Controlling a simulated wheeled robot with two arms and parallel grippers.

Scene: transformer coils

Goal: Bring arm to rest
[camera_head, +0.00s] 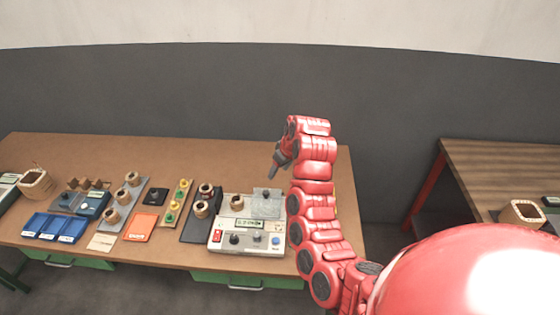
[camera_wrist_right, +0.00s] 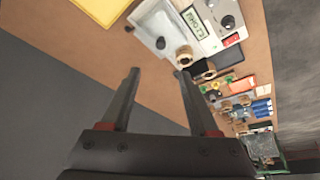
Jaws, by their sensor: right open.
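My right arm rises in red segments from the lower right of the head view. Its right gripper (camera_head: 279,163) hangs at the left of the raised wrist, above the back right part of the table. In the right wrist view the right gripper (camera_wrist_right: 157,75) has its two fingers wide apart with nothing between them. The brown table (camera_head: 150,148) lies below and beyond the fingers. My left gripper is not in either view.
A grey meter box (camera_head: 247,238) stands near the table's front right, by several coils (camera_head: 201,209). Blue trays (camera_head: 55,228) and an orange mat (camera_head: 140,228) lie further left. A basket (camera_head: 36,183) is at the left. A second wooden table (camera_head: 500,170) stands right, past a gap.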

